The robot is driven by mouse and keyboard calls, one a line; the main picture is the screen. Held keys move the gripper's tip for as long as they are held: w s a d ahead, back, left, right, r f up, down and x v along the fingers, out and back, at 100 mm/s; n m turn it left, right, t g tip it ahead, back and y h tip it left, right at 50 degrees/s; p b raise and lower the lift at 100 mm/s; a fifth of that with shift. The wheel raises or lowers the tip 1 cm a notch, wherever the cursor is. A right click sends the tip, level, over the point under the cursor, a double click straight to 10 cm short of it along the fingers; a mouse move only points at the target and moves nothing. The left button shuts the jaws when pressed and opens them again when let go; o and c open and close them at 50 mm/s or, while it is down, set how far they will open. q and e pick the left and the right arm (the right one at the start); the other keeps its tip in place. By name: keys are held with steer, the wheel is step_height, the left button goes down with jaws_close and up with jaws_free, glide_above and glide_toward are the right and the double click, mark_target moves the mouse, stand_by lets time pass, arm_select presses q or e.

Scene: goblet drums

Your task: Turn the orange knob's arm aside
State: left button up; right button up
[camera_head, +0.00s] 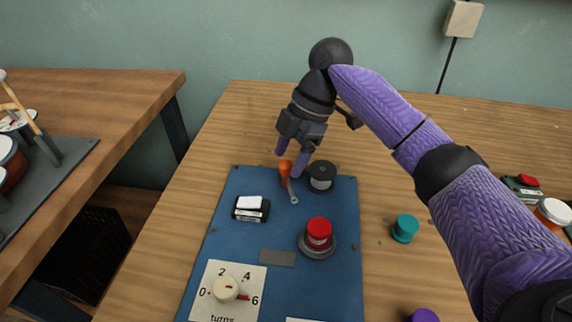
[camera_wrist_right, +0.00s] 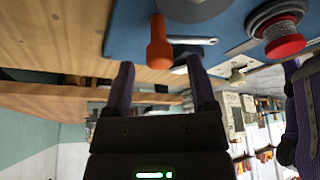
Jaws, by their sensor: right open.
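The orange knob (camera_head: 285,168) stands near the far edge of the blue board (camera_head: 230,230), and its grey metal arm (camera_head: 293,194) points toward the front of the board. My right gripper (camera_head: 291,164) is open, reaching down from above at the knob, with its purple fingers close to it. In the right wrist view the orange knob (camera_wrist_right: 159,45) is just beyond the open fingertips (camera_wrist_right: 160,70), with the grey arm (camera_wrist_right: 195,40) extending right from it. I cannot tell whether a finger touches the knob. My left gripper is not in view.
A black spool-like knob (camera_head: 321,176) stands close right of the orange knob. The board also holds a white rocker switch (camera_head: 249,203), a red button (camera_head: 318,232) and a cream dial (camera_head: 225,288). A teal cylinder (camera_head: 405,228) stands right of the board.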

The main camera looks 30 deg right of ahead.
steer(key=shift+a+f, duration=0.25)
steer(key=shift+f, duration=0.35)
steer(key=shift+c, duration=0.8)
jaws_close()
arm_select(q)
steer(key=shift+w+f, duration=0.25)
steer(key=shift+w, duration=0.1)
arm_select(e)
steer(key=shift+r, duration=0.1)
